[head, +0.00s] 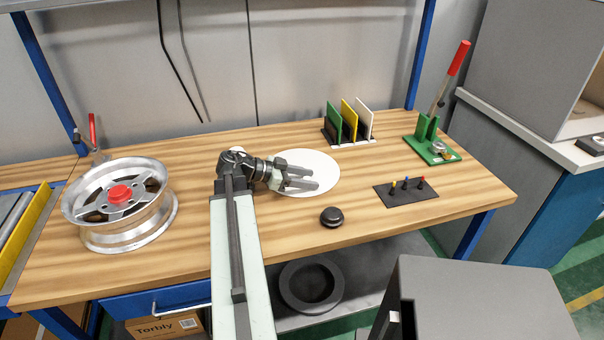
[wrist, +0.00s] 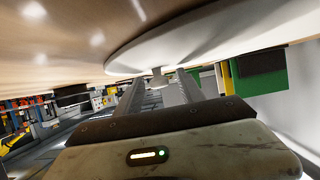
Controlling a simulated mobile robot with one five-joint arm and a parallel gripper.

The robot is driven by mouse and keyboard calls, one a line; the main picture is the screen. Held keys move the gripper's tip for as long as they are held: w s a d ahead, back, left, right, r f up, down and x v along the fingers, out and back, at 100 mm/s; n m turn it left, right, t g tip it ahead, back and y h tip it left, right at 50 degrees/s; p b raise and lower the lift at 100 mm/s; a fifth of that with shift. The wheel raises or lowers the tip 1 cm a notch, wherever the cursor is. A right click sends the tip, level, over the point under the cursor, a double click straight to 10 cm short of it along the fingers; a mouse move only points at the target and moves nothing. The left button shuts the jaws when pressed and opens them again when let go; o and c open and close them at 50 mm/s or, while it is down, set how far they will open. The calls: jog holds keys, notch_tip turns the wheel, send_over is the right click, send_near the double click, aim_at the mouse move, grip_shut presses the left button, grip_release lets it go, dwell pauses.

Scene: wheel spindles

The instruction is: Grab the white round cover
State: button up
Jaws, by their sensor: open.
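The white round cover (head: 312,160) lies flat on the wooden workbench, a little right of the middle in the head view. My gripper (head: 315,179) is open and reaches over it from the left, with its two fingers pointing right. In the wrist view the bench appears at the top, and the cover (wrist: 195,38) is a broad white disc along it. A small pale knob (wrist: 157,75) on the cover shows near the tips of my open gripper (wrist: 160,80), seemingly between them. I cannot tell whether the fingers touch it. My gripper hides part of the cover in the head view.
A metal wheel (head: 120,203) with a red hub stands left. A black round knob (head: 331,216) lies in front of the cover. A dark pad with pegs (head: 405,194), a rack of coloured plates (head: 348,123) and a green lever tool (head: 432,150) stand right.

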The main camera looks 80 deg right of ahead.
grip_shut()
notch_tip(320, 180, up, 10)
jog(key=p, duration=1)
